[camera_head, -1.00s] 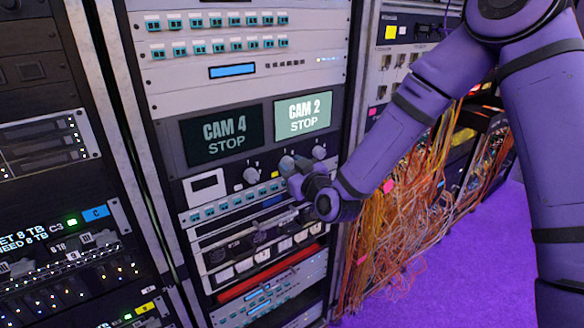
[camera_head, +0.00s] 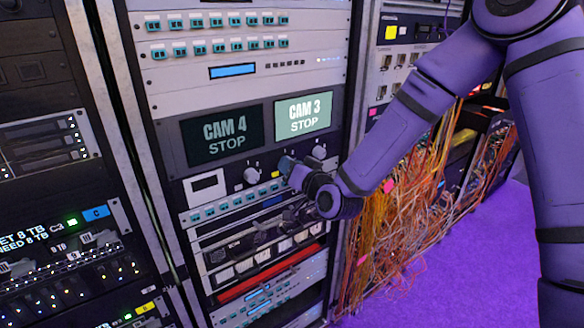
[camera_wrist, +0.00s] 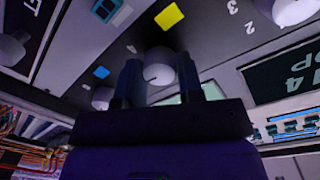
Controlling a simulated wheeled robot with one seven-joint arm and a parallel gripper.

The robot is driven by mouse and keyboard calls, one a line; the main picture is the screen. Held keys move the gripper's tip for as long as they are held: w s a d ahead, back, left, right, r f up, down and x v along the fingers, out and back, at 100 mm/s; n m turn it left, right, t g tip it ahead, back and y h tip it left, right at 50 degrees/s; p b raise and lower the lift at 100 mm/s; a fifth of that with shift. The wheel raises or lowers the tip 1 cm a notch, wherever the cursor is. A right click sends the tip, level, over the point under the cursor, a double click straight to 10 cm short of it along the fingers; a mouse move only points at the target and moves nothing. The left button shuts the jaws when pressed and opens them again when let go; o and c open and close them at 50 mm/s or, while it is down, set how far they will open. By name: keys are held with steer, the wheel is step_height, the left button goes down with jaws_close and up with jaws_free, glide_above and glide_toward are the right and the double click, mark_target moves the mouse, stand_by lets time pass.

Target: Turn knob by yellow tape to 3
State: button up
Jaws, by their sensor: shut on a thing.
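The yellow tape (camera_head: 276,174) is a small square on the grey panel under the screens; it shows large in the wrist view (camera_wrist: 170,15). The light round knob (camera_wrist: 159,66) beside it sits between the two dark fingers of my gripper (camera_head: 287,165). My gripper is shut on this knob, one finger on each side. In the head view the gripper hides the knob. Its pointer and numerals cannot be read. The right screen (camera_head: 303,115) is lit and reads CAM 3 STOP. The left screen (camera_head: 222,134) is dim and reads CAM 4 STOP.
Other knobs stand close by on both sides, one to the left (camera_head: 251,175) and one to the right (camera_head: 319,153). Loose orange cables (camera_head: 405,200) hang from the rack to the right, beneath my arm.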

steer(key=shift+m, duration=0.6)
steer(key=o, duration=0.9)
steer(key=shift+d, duration=0.1)
